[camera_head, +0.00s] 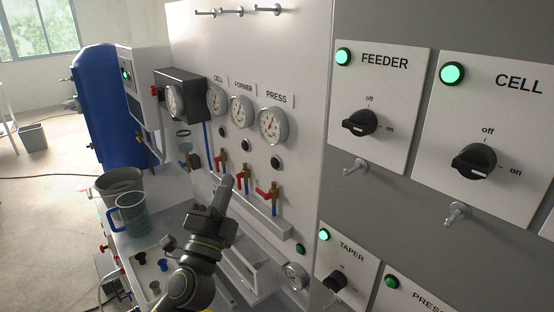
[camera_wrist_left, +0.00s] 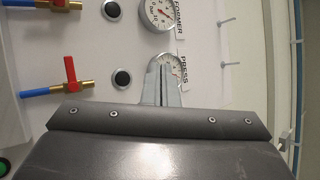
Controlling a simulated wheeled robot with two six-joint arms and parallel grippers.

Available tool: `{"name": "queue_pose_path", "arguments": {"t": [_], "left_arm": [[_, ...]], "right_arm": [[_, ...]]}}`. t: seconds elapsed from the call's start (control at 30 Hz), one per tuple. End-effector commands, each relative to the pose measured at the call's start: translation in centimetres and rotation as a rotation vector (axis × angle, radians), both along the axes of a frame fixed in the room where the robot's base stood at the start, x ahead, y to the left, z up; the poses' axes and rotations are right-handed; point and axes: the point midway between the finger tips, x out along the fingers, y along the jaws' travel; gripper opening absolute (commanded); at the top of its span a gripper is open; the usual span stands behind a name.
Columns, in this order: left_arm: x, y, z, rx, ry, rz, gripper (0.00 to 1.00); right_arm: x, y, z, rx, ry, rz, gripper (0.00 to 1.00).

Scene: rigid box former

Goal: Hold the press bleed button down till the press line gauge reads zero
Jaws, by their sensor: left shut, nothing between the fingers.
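The PRESS gauge (camera_head: 273,125) is a round white dial on the panel; its needle looks off to one side, but its reading is too small to tell. In the left wrist view my fingers partly cover this gauge (camera_wrist_left: 177,62). The press bleed button (camera_head: 276,163) is a black round button in a pale ring under the gauge. It also shows in the left wrist view (camera_wrist_left: 121,78), beside my fingers and uncovered. My left gripper (camera_head: 227,181) is shut and empty, left of and lower than the button in the head view, with no visible contact. My right gripper is out of view.
Similar buttons sit under the CELL gauge (camera_head: 217,100) and FORMER gauge (camera_head: 241,111). Red-handled valves (camera_head: 268,193) stand below, above a grey ledge (camera_head: 258,213). FEEDER (camera_head: 378,110) and CELL switch plates (camera_head: 492,140) are at right. A jug (camera_head: 133,216) stands at lower left.

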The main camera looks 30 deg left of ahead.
Motion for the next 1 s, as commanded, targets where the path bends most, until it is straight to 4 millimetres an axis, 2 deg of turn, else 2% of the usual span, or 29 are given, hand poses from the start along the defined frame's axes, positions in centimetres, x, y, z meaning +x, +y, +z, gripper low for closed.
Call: {"name": "queue_pose_path", "arguments": {"t": [0.23, 0.37, 0.63, 1.0], "left_arm": [[0.0, 0.0, 0.0, -0.002, 0.001, 0.000, 0.00], [0.4, -0.1, 0.0, -0.004, 0.000, 0.000, 0.00], [3.4, -1.4, 0.1, -0.007, 0.000, 0.000, 0.00], [7.4, -3.0, -0.1, -0.006, 0.001, 0.000, 0.00]], "right_arm": [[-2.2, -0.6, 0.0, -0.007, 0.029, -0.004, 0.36], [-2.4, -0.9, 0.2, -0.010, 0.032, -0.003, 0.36], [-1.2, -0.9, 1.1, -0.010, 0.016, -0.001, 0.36], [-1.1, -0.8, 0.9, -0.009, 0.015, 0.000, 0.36]]}}
